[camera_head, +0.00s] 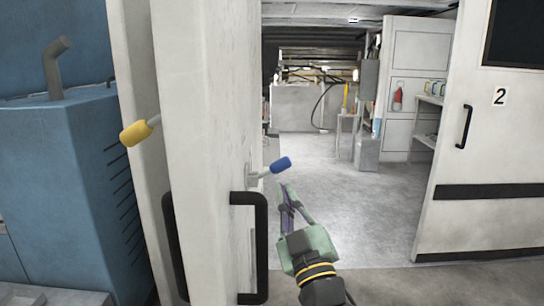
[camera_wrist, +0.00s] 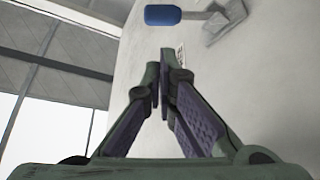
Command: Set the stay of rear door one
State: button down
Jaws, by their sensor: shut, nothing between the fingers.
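A pale door (camera_head: 212,90) stands open edge-on at the left, with a black pull handle (camera_head: 262,250) low on it; its number is not readable. A lever with a blue grip (camera_head: 281,165) sticks out to the right from a small bracket on its right face. The blue grip also shows at the top of the wrist view (camera_wrist: 162,15), joined to a metal bracket (camera_wrist: 226,20). A yellow-gripped lever (camera_head: 136,132) shows on the door's left side. My gripper (camera_head: 284,188) is shut and empty, its tips just below the blue grip and apparently apart from it.
A door marked 2 (camera_head: 455,130) stands at the right with a black handle (camera_head: 464,127). Between the doors the interior floor (camera_head: 345,190) is clear, with shelves and a red extinguisher (camera_head: 397,98) deeper in. A blue machine (camera_head: 60,170) stands at the far left.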

aim_at(277, 162)
jog(key=shift+s, duration=0.15)
jog(key=shift+r, duration=0.1)
jog(key=p+x, duration=0.4)
jog(key=x, duration=0.5)
jog(key=shift+w+a+r, duration=0.15)
jog(key=shift+w, duration=0.4)
jog(key=shift+f+m, duration=0.2)
jog(key=shift+m, duration=0.3)
